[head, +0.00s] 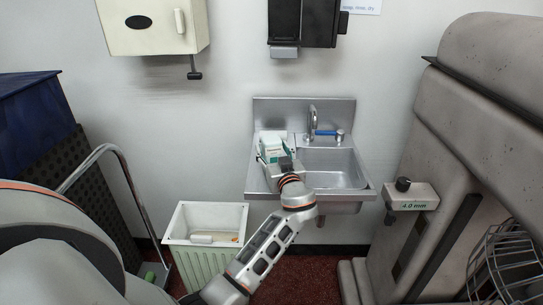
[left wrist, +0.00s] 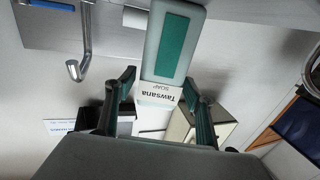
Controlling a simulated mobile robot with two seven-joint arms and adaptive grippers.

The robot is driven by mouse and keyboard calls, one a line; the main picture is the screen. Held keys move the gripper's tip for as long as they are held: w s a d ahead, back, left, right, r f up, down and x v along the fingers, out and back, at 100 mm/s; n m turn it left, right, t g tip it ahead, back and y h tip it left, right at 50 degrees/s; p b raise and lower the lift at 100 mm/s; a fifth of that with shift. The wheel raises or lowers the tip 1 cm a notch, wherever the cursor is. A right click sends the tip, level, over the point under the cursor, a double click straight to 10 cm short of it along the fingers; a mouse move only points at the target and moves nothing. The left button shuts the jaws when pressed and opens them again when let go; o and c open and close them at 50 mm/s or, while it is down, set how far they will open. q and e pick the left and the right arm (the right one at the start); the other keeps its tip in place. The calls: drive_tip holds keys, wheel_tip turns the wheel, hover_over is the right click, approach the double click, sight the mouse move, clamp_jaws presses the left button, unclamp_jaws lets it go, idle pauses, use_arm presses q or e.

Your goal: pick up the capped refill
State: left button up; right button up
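The refill is a pale box with a green panel and the words "Tawsana SOAP". In the head view the refill (head: 271,142) stands on the left ledge of the steel sink (head: 262,181). In the left wrist view the refill (left wrist: 172,45) comes down from the top edge, its lettered end between the fingertips. My left gripper (head: 279,160) is at the near side of the refill. In the left wrist view the left gripper (left wrist: 160,92) is open, with gaps beside the refill. I cannot make out a cap. My right gripper is not in view.
A faucet (head: 313,120) with a blue part stands behind the basin, right of the refill. Dispensers (head: 305,22) hang above. A pale bin (head: 205,262) with small items stands left of my arm. A large grey machine (head: 480,150) fills the right side.

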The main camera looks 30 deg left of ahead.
use_arm(q)
drive_tip(key=c, duration=1.1)
drive_tip(key=shift+r, duration=0.2)
wheel_tip(320, 180, up, 20)
drive_tip(key=shift+f, duration=0.1)
